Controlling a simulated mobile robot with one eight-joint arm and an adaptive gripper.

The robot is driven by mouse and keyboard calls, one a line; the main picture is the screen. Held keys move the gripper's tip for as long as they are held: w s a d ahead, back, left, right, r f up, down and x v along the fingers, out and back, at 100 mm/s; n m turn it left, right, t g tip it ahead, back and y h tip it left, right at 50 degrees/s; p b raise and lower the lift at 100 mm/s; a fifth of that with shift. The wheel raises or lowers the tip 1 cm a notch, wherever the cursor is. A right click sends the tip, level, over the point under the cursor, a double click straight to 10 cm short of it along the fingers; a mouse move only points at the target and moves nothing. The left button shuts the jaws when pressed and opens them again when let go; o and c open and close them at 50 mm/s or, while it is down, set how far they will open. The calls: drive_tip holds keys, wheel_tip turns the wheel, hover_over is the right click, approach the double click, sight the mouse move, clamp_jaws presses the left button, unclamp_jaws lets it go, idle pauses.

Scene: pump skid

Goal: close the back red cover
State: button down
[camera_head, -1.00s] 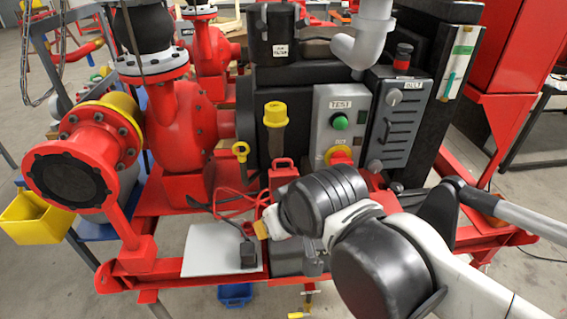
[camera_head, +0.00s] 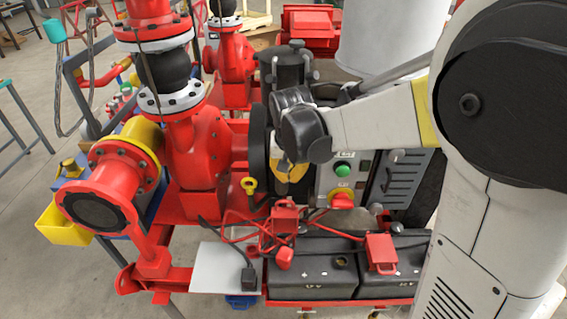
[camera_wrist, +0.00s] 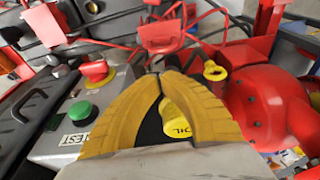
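A red cover (camera_head: 285,217) stands upright toward the back of the left black battery (camera_head: 312,275); it also shows at the top of the wrist view (camera_wrist: 161,36). Another red cover (camera_head: 380,254) stands on the right battery, lower in the head view. A smaller red piece (camera_head: 285,259) sits in front of the first cover. My gripper (camera_head: 287,168) is above and behind the batteries, apart from the covers. In the wrist view its yellow fingers (camera_wrist: 158,75) meet at the tips, with no held object visible. A yellow oil cap (camera_wrist: 174,120) shows through the gap between them.
A grey panel with a green button (camera_head: 343,170) and red knob (camera_head: 341,199) stands just right of my gripper. A yellow-handled dipstick (camera_head: 249,185) and the red pump (camera_head: 195,145) are to the left. Red cables (camera_head: 240,237) loop around the batteries.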

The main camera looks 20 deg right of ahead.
drive_tip(key=b+x, duration=0.2)
drive_tip(key=x, duration=0.7)
drive_tip(key=shift+b, duration=0.4)
drive_tip(key=shift+a+f, duration=0.1)
